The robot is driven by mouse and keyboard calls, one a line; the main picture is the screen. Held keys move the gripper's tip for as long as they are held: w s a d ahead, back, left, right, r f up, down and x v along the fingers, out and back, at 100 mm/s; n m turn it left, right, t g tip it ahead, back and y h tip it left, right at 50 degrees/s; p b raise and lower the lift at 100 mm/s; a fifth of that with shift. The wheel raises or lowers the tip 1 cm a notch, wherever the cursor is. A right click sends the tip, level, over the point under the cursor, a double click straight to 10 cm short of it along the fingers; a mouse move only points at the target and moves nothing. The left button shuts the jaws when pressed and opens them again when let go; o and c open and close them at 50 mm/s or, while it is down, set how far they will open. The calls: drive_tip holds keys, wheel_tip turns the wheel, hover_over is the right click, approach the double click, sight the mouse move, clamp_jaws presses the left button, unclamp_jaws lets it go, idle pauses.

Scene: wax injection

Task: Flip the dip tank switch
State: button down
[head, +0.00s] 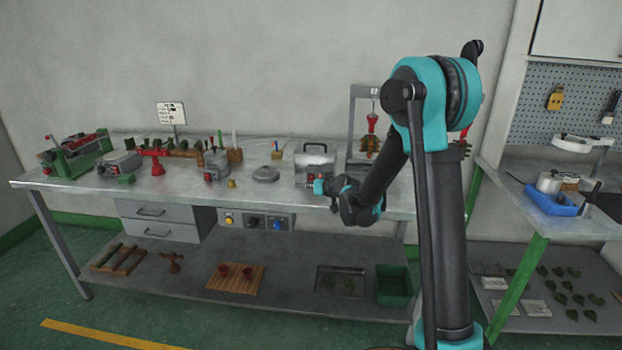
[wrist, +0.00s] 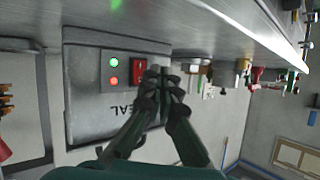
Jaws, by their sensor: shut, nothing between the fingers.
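The dip tank is a grey metal box (head: 316,160) with a top handle, standing on the bench. In the wrist view its front (wrist: 88,112) appears upside down, with part of a label reading "EAL". Its dark panel has a lit green lamp (wrist: 114,62), a lit red-orange lamp (wrist: 114,81) and a red rocker switch (wrist: 138,72). My gripper (wrist: 162,72) is shut and empty. Its fingertips are right beside the switch in the wrist view; I cannot tell whether they touch it. In the head view my wrist partly covers the box's lower front.
The metal bench (head: 110,188) runs left, with a round grey lid (head: 265,174) and a small grey machine (head: 216,165) left of the box. A tall press frame (head: 354,120) stands behind my arm. A side bench (head: 575,228) is at right.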

drive_tip(key=shift+w, duration=0.65)
drive_tip(key=shift+w+r, duration=0.1)
drive_tip(key=shift+w, duration=0.05)
idle(0.9)
drive_tip(key=shift+w, duration=0.25)
drive_tip(key=shift+w, duration=0.3)
idle(0.6)
drive_tip(key=shift+s, duration=0.2)
drive_tip(key=shift+s, duration=0.55)
drive_tip(key=shift+s, duration=0.1)
drive_tip(key=shift+s+f, duration=0.15)
drive_tip(key=shift+s, duration=1.05)
drive_tip(key=shift+s+f, duration=0.15)
drive_tip(key=shift+s, duration=1.05)
